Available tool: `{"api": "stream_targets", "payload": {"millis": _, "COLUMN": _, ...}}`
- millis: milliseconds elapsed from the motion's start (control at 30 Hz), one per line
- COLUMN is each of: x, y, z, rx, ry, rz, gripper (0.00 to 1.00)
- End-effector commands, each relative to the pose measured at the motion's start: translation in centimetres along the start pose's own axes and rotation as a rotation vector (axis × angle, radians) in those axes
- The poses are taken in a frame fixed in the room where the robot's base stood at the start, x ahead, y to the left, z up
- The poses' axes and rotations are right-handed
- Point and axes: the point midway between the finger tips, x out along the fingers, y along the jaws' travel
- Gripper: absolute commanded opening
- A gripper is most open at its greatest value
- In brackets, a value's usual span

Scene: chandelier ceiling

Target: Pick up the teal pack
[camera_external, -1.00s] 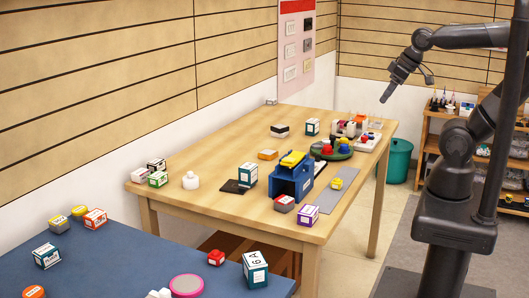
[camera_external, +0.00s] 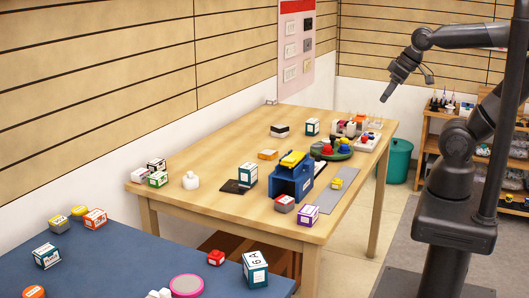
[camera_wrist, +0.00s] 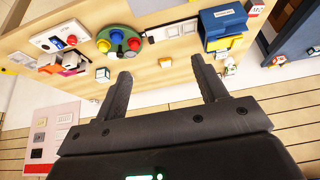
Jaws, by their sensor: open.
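Several boxes look teal and white, and I cannot tell which one the task means. One teal box (camera_external: 312,127) stands at the far back of the wooden table (camera_external: 215,205). Another teal box (camera_external: 249,174) stands left of the blue holder. A larger teal box (camera_external: 254,269) and a smaller teal box (camera_external: 46,256) stand on the blue table. My gripper (camera_external: 385,98) hangs above the far right end of the wooden table, clear of everything. In the wrist view my gripper (camera_wrist: 161,72) is open and empty. A small light cube (camera_wrist: 102,75) shows left of its fingers.
A blue holder (camera_external: 293,186) with a yellow top stands mid-table. A green round tray (camera_external: 340,155) with coloured pieces and a light board (camera_external: 368,146) lie toward the right end. A red and grey box (camera_external: 285,203) and a purple box (camera_external: 308,215) stand near the front edge.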

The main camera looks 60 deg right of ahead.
Motion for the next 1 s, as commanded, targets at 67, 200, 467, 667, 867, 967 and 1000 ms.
{"api": "stream_targets", "payload": {"millis": 67, "x": -0.9, "y": 0.0, "z": -0.6, "rx": 0.000, "ry": 0.004, "rz": 0.000, "gripper": 0.65}}
{"api": "stream_targets", "payload": {"millis": 200, "x": -4.5, "y": 0.0, "z": -2.5, "rx": 0.000, "ry": 0.008, "rz": 0.000, "gripper": 0.65}}
{"api": "stream_targets", "payload": {"millis": 467, "x": -2.8, "y": -3.6, "z": -6.7, "rx": 0.239, "ry": -0.144, "rz": -0.117, "gripper": 0.65}}
{"api": "stream_targets", "payload": {"millis": 667, "x": -0.7, "y": -7.0, "z": -10.9, "rx": 0.465, "ry": -0.297, "rz": -0.228, "gripper": 0.65}}
{"api": "stream_targets", "payload": {"millis": 867, "x": 1.8, "y": -10.3, "z": -15.3, "rx": 0.695, "ry": -0.474, "rz": -0.345, "gripper": 0.65}}
{"api": "stream_targets", "payload": {"millis": 967, "x": 3.1, "y": -11.7, "z": -17.6, "rx": 0.808, "ry": -0.571, "rz": -0.404, "gripper": 0.65}}
{"api": "stream_targets", "payload": {"millis": 1000, "x": 3.6, "y": -12.2, "z": -18.5, "rx": 0.852, "ry": -0.612, "rz": -0.427, "gripper": 0.65}}
